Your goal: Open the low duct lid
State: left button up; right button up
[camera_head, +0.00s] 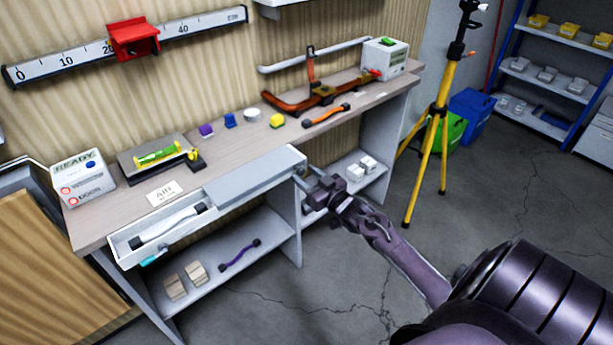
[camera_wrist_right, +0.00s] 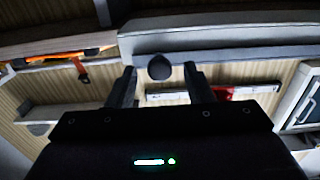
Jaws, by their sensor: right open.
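The low duct (camera_head: 122,246) is a pale trough along the bench's front edge. Its left part is uncovered and holds a white bar with black ends (camera_head: 168,229). The grey-white lid (camera_head: 250,180) covers the right part. My right gripper (camera_head: 308,181) is at the lid's right end. In the right wrist view a dark round knob (camera_wrist_right: 159,67) sits between the open fingers of the right gripper (camera_wrist_right: 160,76), with gaps on both sides; the lid (camera_wrist_right: 225,38) spans the top. Contact is not visible. My left gripper is not in view.
The bench (camera_head: 225,155) carries a READY box (camera_head: 83,178), a level on a plate (camera_head: 157,155), small coloured blocks and an orange clamp (camera_head: 318,95). A lower shelf (camera_head: 215,268) holds blocks and a purple bar. A yellow tripod (camera_head: 439,125) stands right. Floor around my right arm is clear.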

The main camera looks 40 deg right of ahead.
jog(key=s, duration=0.7)
jog(key=shift+s+d, duration=0.15)
jog(key=s+a+f+g, duration=0.3)
jog(key=s+f, duration=0.2)
jog(key=f, duration=0.6)
jog(key=s+a+f+g+h, duration=0.1)
jog(key=s+a+f+g, duration=0.3)
jog(key=f, duration=0.6)
jog(key=s+a+f+g, duration=0.1)
jog(key=s+f+g, duration=0.1)
jog(key=s+f, duration=0.7)
jog(key=s+a+f+g, duration=0.2)
jog(key=s+a+f, duration=0.2)
jog(key=s, duration=0.4)
jog(key=s+a+f+n+g, duration=0.1)
jog(key=s+a+f+g, duration=0.2)
jog(key=s+f, duration=0.4)
jog(key=s+a+f+n+g, duration=0.1)
jog(key=s+a+f+g, duration=0.2)
jog(key=s+a+f, duration=0.2)
jog(key=s+a, duration=0.1)
jog(key=s, duration=0.2)
jog(key=shift+s+f, duration=0.3)
jog(key=shift+s, duration=0.05)
